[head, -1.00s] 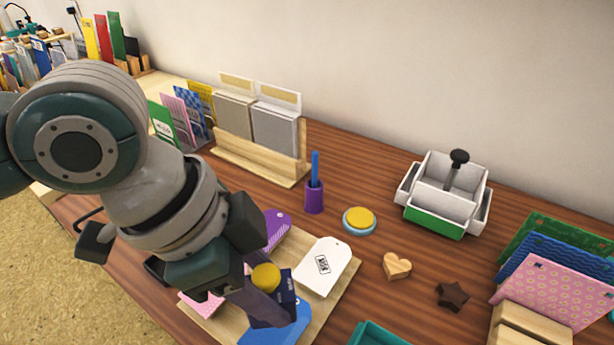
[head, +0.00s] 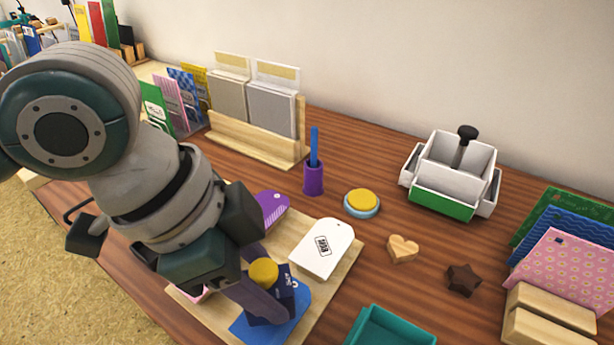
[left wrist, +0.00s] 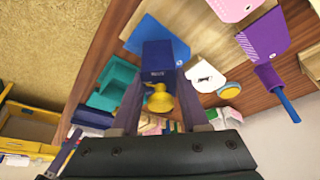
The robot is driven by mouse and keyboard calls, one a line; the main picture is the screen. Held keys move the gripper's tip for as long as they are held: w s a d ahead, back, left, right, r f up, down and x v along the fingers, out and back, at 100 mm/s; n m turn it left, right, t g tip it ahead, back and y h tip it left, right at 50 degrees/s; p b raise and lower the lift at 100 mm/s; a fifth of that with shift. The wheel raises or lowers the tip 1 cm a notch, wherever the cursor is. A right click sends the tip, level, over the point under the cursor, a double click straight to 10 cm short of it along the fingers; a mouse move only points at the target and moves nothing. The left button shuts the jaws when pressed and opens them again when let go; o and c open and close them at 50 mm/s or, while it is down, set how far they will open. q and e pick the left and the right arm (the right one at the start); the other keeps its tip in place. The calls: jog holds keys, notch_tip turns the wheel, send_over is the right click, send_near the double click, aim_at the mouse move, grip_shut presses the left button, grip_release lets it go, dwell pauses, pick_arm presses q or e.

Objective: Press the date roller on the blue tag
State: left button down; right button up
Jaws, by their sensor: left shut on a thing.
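The date roller (head: 272,290), dark blue with a yellow knob, is held upright between the fingers of my left gripper (head: 262,298). It also shows in the left wrist view (left wrist: 157,75), between the two fingers. The blue tag (head: 262,322) lies on the wooden board (head: 330,282), directly under the roller. The roller's lower end is at the tag's face; I cannot tell whether they touch. The tag also shows in the left wrist view (left wrist: 150,32). The white tag (head: 322,250) beside it bears a black stamped mark. My right gripper is out of view.
A purple tag (head: 270,206) and a pink tag, mostly hidden by my arm, lie on the board. A yellow round pad (head: 362,202), purple pen cup (head: 313,180), wooden heart (head: 403,248), dark star (head: 463,279) and teal tray (head: 390,328) stand nearby.

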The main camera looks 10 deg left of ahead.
pick_arm(q)
jog(key=shift+f+b, duration=0.3)
jog(key=shift+f, duration=0.2)
dwell(0.5)
jog(key=shift+f+p, duration=0.2)
jog(key=shift+p, duration=0.15)
dwell(1.5)
jog(key=shift+r, duration=0.1)
notch_tip(320, 180, up, 7)
jog(key=p, duration=0.8)
jog(key=shift+r, duration=0.1)
dwell(0.5)
